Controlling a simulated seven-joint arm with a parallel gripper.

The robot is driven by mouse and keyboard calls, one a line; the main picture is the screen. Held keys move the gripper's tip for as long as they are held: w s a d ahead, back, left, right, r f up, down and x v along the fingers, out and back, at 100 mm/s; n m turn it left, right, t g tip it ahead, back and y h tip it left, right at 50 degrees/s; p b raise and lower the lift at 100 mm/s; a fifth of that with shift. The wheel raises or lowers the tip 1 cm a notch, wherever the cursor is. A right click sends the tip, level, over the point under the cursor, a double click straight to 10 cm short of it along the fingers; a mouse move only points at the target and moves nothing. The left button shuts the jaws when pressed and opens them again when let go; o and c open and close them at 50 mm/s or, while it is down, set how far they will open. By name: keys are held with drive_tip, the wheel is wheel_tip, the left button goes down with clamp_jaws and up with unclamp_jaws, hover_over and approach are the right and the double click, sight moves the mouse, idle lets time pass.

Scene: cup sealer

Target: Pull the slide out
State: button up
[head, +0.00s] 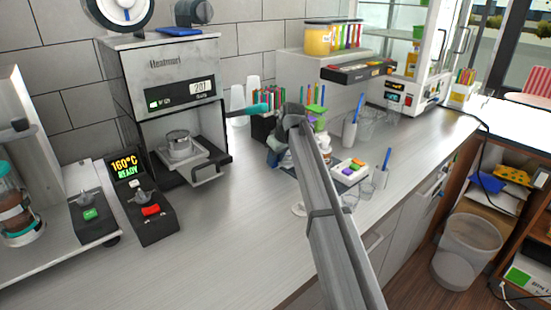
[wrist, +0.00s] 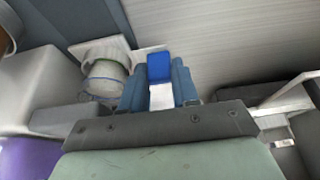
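The cup sealer (head: 165,75) stands on the counter at the left of the head view, its display lit. Its slide (head: 196,158) sits low in the front opening with a metal cup (head: 179,142) on it; the slide's handle (head: 207,174) sticks out in front. My gripper (head: 244,111) is right of the sealer, above and right of the handle, apart from it. In the wrist view, its blue fingers (wrist: 158,88) stand apart, with a blue and white piece showing between them; I cannot tell if they touch it. A pale handle-like frame (wrist: 285,97) shows at the right.
A control box (head: 146,210) with a red switch stands left of the slide. The counter (head: 215,235) in front of the sealer is clear.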

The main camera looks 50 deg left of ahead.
clamp_jaws()
drive_tip(key=shift+d, duration=0.1)
drive_tip(key=d, duration=1.8)
drive_tip(key=shift+d, duration=0.15)
drive_tip(key=shift+o, duration=2)
unclamp_jaws()
drive_tip(key=shift+d, duration=0.15)
drive_tip(key=shift+r, duration=0.15)
